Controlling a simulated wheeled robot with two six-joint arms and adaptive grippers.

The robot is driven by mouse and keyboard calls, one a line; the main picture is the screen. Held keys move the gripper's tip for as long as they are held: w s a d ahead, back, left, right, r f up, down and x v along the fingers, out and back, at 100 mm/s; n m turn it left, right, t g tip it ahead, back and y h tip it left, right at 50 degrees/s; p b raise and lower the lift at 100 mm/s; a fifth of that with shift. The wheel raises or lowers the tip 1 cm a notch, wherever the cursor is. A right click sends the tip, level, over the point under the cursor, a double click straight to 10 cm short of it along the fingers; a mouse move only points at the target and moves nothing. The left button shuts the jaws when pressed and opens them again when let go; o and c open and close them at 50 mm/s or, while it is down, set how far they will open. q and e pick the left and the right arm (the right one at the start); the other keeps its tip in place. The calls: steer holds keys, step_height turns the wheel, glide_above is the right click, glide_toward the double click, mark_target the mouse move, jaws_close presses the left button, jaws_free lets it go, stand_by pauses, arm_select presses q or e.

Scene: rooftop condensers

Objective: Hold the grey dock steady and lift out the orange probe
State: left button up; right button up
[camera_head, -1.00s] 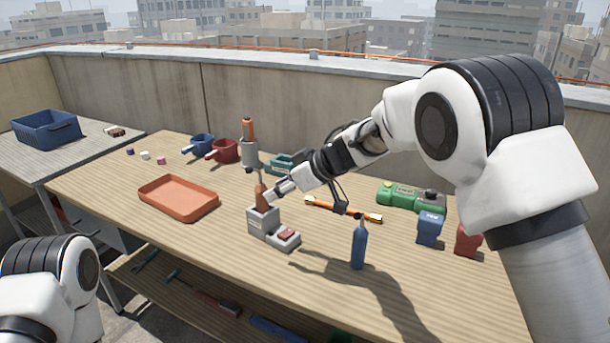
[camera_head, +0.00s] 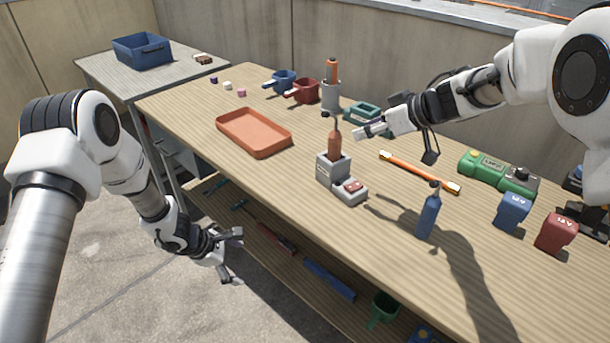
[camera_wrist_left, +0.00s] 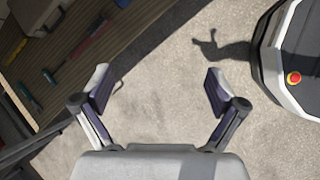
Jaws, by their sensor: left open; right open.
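The grey dock (camera_head: 331,172) stands on the wooden table, with a low front part carrying a red block. The orange probe (camera_head: 334,146) stands upright in the dock, its lower end hidden inside. My right gripper (camera_head: 362,131) is open and empty, just right of the probe's upper part and apart from it. My left gripper (camera_head: 231,256) is open and empty, beyond the table's front edge and well away from the dock. The left wrist view shows its spread fingers (camera_wrist_left: 157,90) over bare floor.
An orange tray (camera_head: 254,133) lies left of the dock. A grey holder (camera_head: 331,96) with another orange-handled tool stands behind it. A lower shelf (camera_wrist_left: 85,50) holds tools.

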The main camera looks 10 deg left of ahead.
arm_select(q)
steer(key=w+r+n+t, duration=0.1)
steer(key=w+r+t, duration=0.1)
steer(key=w+r, duration=0.2)
steer(key=w+a+r+n+t+h, duration=0.1)
steer(key=w+r+n+t, duration=0.1)
steer(key=w+r, duration=0.2)
steer(key=w+a+r+n+t, duration=0.1)
steer(key=w+r+t, duration=0.1)
steer(key=w+r, duration=0.2)
steer(key=shift+w+a+t, duration=0.15)
steer(key=shift+w+t, duration=0.15)
steer(key=shift+w, duration=0.6)
steer(key=w+a+r+n+t, duration=0.25)
steer(key=w+r+t, duration=0.35)
steer(key=r, duration=0.5)
steer(key=g+h, duration=0.4)
steer(key=h, duration=0.3)
glide_toward(333, 163)
steer(key=w, duration=0.1)
steer(key=w+d+f, duration=0.1)
steer(key=w, duration=0.1)
steer(key=w+d+f, duration=0.1)
steer(key=shift+w, duration=0.2)
steer(key=x, duration=0.7)
steer(key=shift+w+d, duration=0.1)
steer(key=shift+w, duration=0.2)
steer(key=c, duration=1.5)
